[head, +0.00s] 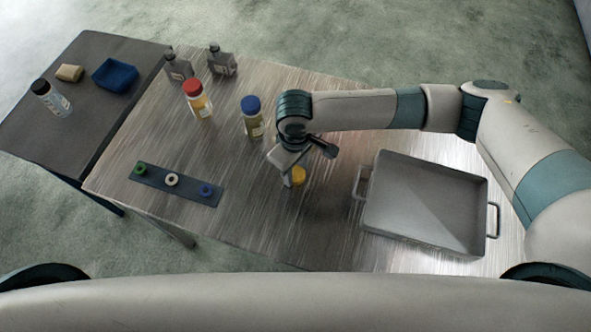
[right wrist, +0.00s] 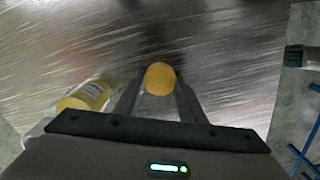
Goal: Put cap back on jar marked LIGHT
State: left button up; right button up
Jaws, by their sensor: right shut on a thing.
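My right gripper (head: 292,172) is shut on a round yellow cap (head: 298,176), low over the middle of the metal table. In the right wrist view the cap (right wrist: 159,79) sits between the two fingertips. A clear jar with yellow contents and a pale label (right wrist: 88,95) shows left of the fingers there, apart from the cap. Its label cannot be read, and I cannot make out this jar in the head view, where my wrist may hide it. A red-capped jar (head: 198,101) and a blue-capped jar (head: 252,120) stand farther back. My left gripper is not in view.
A metal tray (head: 380,222) with handles is right of the gripper. A dark strip (head: 190,187) with green, white and blue rings lies left. Two grey bottles (head: 178,68) stand behind. The dark side table (head: 70,140) holds a bottle, blue dish and tan block.

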aim_at(296, 175)
jog(key=r, duration=0.1)
jog(key=r+b, duration=0.1)
jog(key=r, duration=0.2)
jog(key=shift+s+d, duration=0.1)
jog(key=shift+s, duration=0.2)
jog(key=s+d+r+b, duration=0.2)
jog(key=s+r, duration=0.4)
jog(key=s, duration=0.4)
jog(key=shift+s+d+r, duration=0.3)
jog(key=shift+d, duration=0.1)
